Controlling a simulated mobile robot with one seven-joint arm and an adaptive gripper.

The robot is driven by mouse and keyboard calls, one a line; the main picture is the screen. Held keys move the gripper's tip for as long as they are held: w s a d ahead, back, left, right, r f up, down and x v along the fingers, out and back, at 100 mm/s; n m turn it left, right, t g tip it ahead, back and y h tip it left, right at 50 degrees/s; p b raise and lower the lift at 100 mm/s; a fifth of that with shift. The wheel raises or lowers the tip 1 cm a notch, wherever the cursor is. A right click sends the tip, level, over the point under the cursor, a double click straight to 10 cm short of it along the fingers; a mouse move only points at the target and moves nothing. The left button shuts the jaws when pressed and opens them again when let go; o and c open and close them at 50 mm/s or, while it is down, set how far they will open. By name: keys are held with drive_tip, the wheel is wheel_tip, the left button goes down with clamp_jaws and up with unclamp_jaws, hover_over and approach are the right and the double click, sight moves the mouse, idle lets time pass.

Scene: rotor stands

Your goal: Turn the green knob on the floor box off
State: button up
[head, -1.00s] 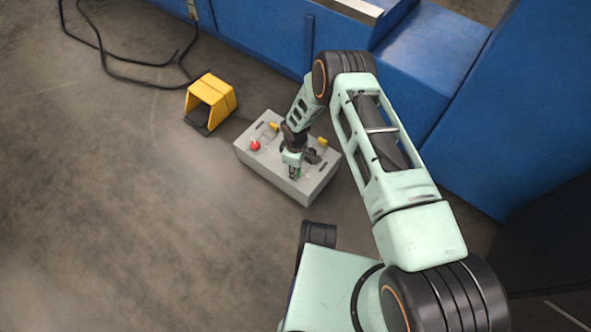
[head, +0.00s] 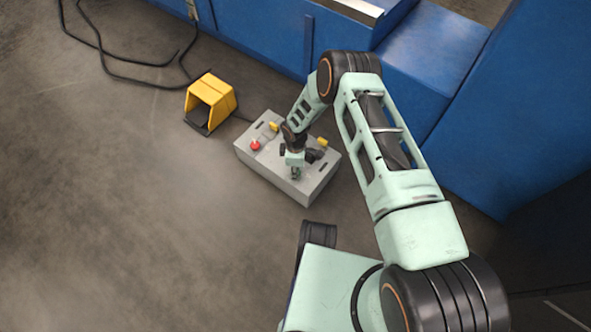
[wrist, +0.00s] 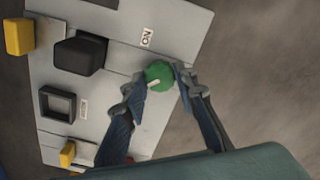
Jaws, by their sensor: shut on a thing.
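The floor box (head: 310,191) is a grey box on the floor, with my arm reaching down over it in the head view. The green knob (wrist: 159,75) shows in the wrist view, round with a pale pointer line on its face. My gripper (wrist: 158,83) is shut on the knob, one finger on each side of it. In the head view my gripper (head: 296,173) is at the box's near side, and the knob cannot be made out there. An "ON" label (wrist: 147,37) is printed beside the knob. A second label (wrist: 84,109) is too small to read.
The box also carries a red button (head: 255,145), yellow parts (head: 322,142), a black block (wrist: 79,53) and a black square frame (wrist: 58,103). A yellow pedal housing (head: 211,98) stands left of it. Blue machinery (head: 430,60) stands behind.

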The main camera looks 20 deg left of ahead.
drive_tip(key=o, duration=1.2)
drive_tip(key=shift+c, duration=0.2)
wheel_tip(320, 180, up, 12)
